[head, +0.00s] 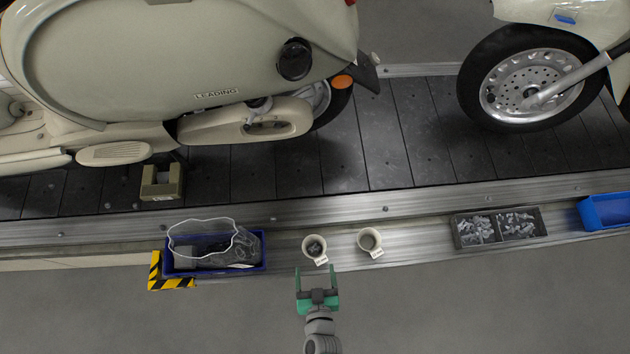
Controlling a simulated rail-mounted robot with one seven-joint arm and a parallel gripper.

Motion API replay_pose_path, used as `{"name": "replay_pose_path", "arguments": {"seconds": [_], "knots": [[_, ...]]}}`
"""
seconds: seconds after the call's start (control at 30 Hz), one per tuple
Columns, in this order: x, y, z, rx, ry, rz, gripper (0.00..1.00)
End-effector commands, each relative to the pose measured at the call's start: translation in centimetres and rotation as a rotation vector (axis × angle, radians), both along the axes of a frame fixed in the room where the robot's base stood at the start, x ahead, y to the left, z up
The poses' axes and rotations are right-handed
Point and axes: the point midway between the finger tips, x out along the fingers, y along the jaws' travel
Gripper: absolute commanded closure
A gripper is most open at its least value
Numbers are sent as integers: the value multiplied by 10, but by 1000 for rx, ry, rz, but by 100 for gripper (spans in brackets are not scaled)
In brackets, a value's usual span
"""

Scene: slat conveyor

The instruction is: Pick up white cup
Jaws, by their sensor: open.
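Two white cups stand upright side by side on the metal ledge along the conveyor in the head view. The left white cup (308,243) has dark small parts inside and a small label on its front. The right white cup (377,236) looks empty or nearly so, and also has a label. My gripper (317,275), with green fingers, is open and empty. It is just in front of the left cup on the near side, apart from it in the picture. The exact gap and height cannot be told.
A blue bin (172,269) with dark items and a white loop stands left, beside a yellow-black striped corner (156,273). A dark tray (463,241) of metal parts and a blue box (604,213) stand right. Scooters (230,60) stand on the slat conveyor (390,130) behind.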

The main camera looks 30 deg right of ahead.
Motion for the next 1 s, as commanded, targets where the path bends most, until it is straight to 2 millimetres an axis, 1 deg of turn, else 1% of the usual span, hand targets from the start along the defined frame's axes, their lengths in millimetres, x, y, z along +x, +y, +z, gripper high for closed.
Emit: {"name": "replay_pose_path", "arguments": {"seconds": [0.03,0.07,0.1,0.23,0.43,0.53,0.67,0.83,0.9,1.0], "knots": [[-9,-1,-12,-2,13,-9,23],[-12,-1,-14,-4,18,-12,23],[-10,-1,-9,-4,14,-12,23],[-7,-2,-9,-3,13,-10,23],[13,-12,-19,-4,10,-10,23],[15,-12,-18,-3,12,-10,23],[24,-17,-25,-4,10,-10,23],[49,-30,-39,-3,9,-9,23],[56,-34,-40,-4,10,-9,23],[57,-34,-37,-4,12,-8,23]]}}
